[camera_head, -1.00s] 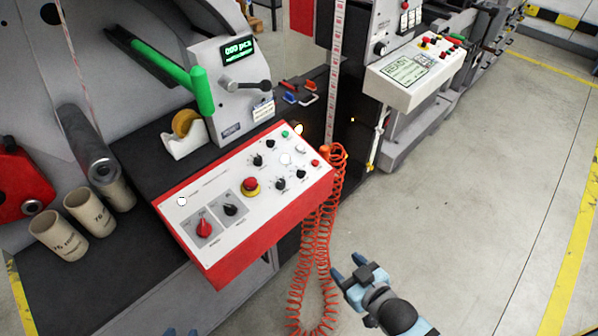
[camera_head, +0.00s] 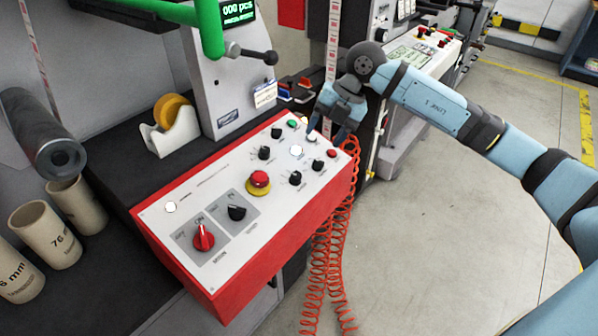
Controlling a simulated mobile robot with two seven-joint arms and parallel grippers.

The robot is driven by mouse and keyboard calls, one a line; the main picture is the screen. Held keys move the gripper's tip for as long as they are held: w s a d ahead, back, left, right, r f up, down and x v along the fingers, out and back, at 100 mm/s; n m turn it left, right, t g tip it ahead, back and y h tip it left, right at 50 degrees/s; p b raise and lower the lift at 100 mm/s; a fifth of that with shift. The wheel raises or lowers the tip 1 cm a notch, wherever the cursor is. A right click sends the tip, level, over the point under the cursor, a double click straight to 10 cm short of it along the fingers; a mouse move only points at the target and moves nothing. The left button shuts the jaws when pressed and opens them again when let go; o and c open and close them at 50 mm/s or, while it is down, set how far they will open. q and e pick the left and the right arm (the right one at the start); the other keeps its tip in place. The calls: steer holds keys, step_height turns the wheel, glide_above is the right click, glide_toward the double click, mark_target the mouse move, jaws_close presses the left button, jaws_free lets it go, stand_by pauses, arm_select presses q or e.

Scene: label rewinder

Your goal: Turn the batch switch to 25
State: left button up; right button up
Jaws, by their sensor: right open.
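The red-framed control panel (camera_head: 185,213) has a white sloped face with several knobs. Small black knobs with printed scales sit on its right half: an upper one (camera_head: 276,132), a middle one (camera_head: 264,153), a lower one (camera_head: 295,178) and a right one (camera_head: 312,163). Their labels are too small to read, so I cannot tell which is the batch switch. A larger black switch (camera_head: 237,212) and a red rotary switch (camera_head: 203,238) are on the left half. My right gripper (camera_head: 327,132) is open and empty, fingers downward over the panel's upper right corner. My left gripper is out of view.
A red emergency button (camera_head: 258,180) on a yellow base sits mid-panel. An orange coiled hose (camera_head: 328,258) hangs at the panel's right edge. A tape dispenser (camera_head: 172,135) and cardboard cores (camera_head: 45,235) stand to the left. The floor at right is clear.

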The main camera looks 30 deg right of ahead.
mark_target(321, 161)
steer(key=w+d+r+m+h, duration=0.1)
steer(key=w+d+h, duration=0.1)
steer(key=d+h, duration=0.15)
steer(key=shift+t+y, duration=0.3)
steer(key=shift+y, duration=0.05)
steer(key=x, duration=0.4)
steer(key=b+x, duration=0.1)
steer(key=x, duration=0.3)
steer(key=b+x, duration=0.1)
steer(key=x, duration=0.4)
steer(key=shift+s+d, duration=0.2)
steer(key=shift+d, duration=0.15)
steer(key=c, duration=0.9)
